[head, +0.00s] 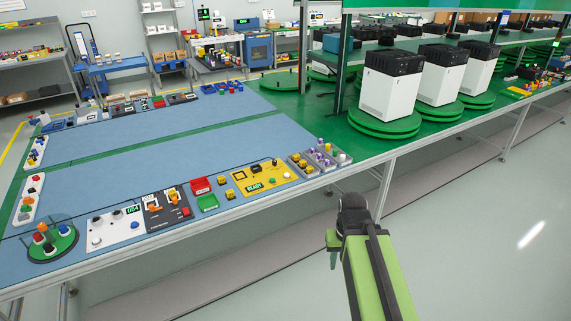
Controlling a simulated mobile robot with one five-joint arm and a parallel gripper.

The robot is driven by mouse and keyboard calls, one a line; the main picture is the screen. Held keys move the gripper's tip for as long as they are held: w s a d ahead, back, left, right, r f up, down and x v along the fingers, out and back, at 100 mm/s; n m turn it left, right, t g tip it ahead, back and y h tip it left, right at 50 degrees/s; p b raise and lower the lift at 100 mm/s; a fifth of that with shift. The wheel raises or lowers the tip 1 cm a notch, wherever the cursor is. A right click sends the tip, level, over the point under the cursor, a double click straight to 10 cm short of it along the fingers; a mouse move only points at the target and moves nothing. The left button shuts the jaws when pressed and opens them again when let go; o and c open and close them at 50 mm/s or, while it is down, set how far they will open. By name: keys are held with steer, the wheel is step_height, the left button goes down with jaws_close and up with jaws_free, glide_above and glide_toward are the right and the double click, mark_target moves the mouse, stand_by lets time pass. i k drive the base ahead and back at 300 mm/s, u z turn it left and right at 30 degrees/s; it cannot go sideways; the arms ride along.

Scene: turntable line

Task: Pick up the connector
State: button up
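I cannot tell for certain which small part is the connector. My gripper (333,262) points down in front of the table, over the floor and apart from all the parts. It is small and dark in the head view, so its opening and anything between its fingers are unclear.
A red bin (200,186) and a green bin (208,203) sit left of the panel. A black panel (166,210), a white panel (116,228) and a round green turntable (42,257) follow leftward. White machines (390,92) stand on green discs at right. The blue mat's middle (150,165) is clear.

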mark_target(319, 157)
steer(key=z, duration=1.1)
steer(key=i, duration=2.6)
steer(key=u, duration=4.8)
steer(key=i, duration=0.15)
steer(key=z, duration=2.1)
steer(key=k, duration=0.15)
steer(key=u, duration=1)
steer(key=i, duration=0.5)
